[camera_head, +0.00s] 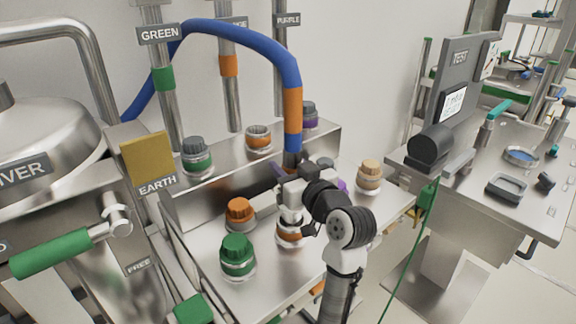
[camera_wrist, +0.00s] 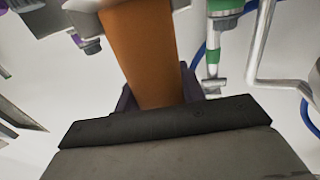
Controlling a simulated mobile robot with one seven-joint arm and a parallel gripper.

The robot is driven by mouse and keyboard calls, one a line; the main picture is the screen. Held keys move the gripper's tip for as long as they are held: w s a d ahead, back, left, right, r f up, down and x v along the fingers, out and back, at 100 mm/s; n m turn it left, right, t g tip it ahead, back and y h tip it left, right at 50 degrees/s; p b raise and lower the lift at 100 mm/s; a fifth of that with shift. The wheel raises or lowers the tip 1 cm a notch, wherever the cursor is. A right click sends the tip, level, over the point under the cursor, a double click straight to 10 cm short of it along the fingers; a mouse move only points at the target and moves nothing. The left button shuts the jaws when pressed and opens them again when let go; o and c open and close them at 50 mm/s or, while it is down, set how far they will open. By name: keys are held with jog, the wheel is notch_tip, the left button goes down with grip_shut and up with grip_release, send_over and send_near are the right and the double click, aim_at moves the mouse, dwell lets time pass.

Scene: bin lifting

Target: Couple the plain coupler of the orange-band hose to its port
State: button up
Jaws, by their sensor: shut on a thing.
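The blue hose (camera_head: 245,38) arches over from the left and hangs down at its orange band (camera_head: 293,112). My gripper (camera_head: 291,168) is shut around the hose's lower end; in the wrist view the orange band (camera_wrist: 140,50) stands between the fingers. The hose end and its coupler are mostly hidden by my gripper, so I cannot tell the coupler's type. An orange-ringed fitting (camera_head: 287,238) stands on the front bench below my gripper, partly hidden. Another orange-ringed fitting (camera_head: 258,138), with a ribbed grey top, is on the rear ledge. I cannot see the coupler touching either.
Orange-capped (camera_head: 239,213), green-capped (camera_head: 237,253) and tan-capped (camera_head: 369,175) fittings surround my gripper on the bench. Green-ringed (camera_head: 197,157) and purple-ringed (camera_head: 309,114) fittings stand on the ledge. Pipes rise behind. A green-handled lever (camera_head: 55,251) is at left.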

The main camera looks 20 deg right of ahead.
jog(key=shift+f, duration=0.1)
dwell(0.3)
jog(key=shift+f+b, duration=0.9)
jog(key=shift+f, duration=0.1)
jog(key=shift+f+b, duration=0.95)
jog(key=shift+f, duration=0.15)
dwell(0.6)
jog(key=o, duration=1.3)
jog(key=shift+c, duration=0.2)
jog(key=s+d+b, duration=0.2)
jog(key=s, duration=1.1)
jog(key=shift+s+d+b, duration=0.2)
jog(key=shift+s+b, duration=0.1)
jog(key=shift+s, duration=0.05)
